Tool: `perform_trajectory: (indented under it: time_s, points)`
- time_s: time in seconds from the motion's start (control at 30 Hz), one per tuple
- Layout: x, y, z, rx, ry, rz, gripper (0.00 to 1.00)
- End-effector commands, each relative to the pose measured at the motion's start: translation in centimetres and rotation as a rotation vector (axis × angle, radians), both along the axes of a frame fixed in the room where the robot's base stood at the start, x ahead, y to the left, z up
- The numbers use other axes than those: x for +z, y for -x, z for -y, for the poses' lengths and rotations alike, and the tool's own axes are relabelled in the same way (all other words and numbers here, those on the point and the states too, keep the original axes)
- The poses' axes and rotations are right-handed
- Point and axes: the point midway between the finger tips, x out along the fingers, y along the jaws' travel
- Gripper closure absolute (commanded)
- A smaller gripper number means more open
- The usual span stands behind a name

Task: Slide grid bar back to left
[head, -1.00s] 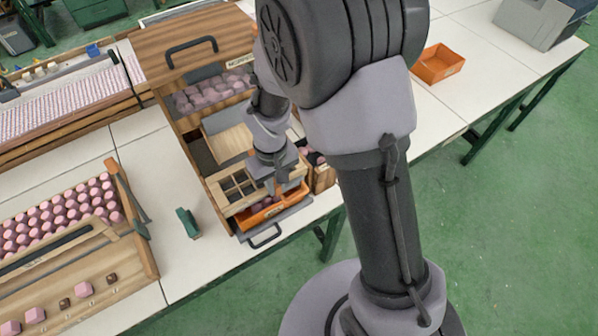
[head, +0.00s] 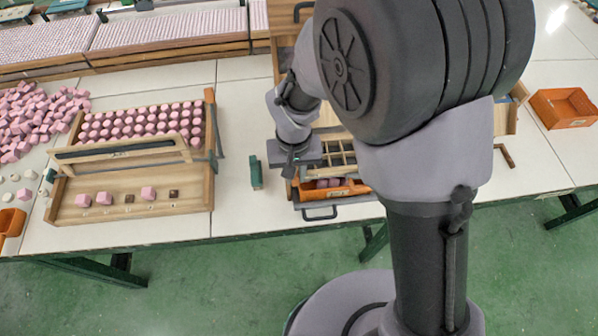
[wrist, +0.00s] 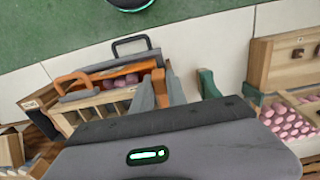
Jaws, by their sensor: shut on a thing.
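The wooden grid bar (head: 342,158), with open square cells, lies across the top of the open wooden drawer case. It also shows in the wrist view (wrist: 98,116), left of my fingers. My gripper (head: 290,172) is down at the left end of the grid bar in the head view. An orange tray (head: 345,189) with pink pieces lies in the drawer in front of the bar. My arm hides the bar's right part in the head view.
A green block-like thing (head: 256,172) stands on the white table just left of the case. Further left is a wooden tray (head: 190,197) with rows of pink pieces. An orange bin (head: 565,107) stands at the right. Table between green thing and wooden tray is clear.

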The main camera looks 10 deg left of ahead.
Motion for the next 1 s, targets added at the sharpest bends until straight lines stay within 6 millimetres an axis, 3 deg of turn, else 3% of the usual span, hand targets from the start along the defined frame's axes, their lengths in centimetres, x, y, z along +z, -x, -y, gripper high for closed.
perform_trajectory:
  time_s: [0.1,0.13,0.23,0.57,0.67,0.77,1.0]
  points:
    - [0.1,0.0,-0.2,-0.001,-0.004,0.002,1.0]
    - [0.1,0.0,-0.2,0.0,-0.004,0.002,0.78]
    - [0.1,0.0,-0.2,0.0,-0.004,0.002,0.6]
    - [0.3,0.0,-0.1,0.0,-0.003,0.001,0.6]
    - [1.7,-0.1,-0.1,-0.001,-0.004,0.003,0.6]
    - [4.3,-0.1,-0.1,-0.001,-0.005,0.005,0.6]
    - [11.9,-0.1,-0.1,0.001,-0.006,0.005,0.6]
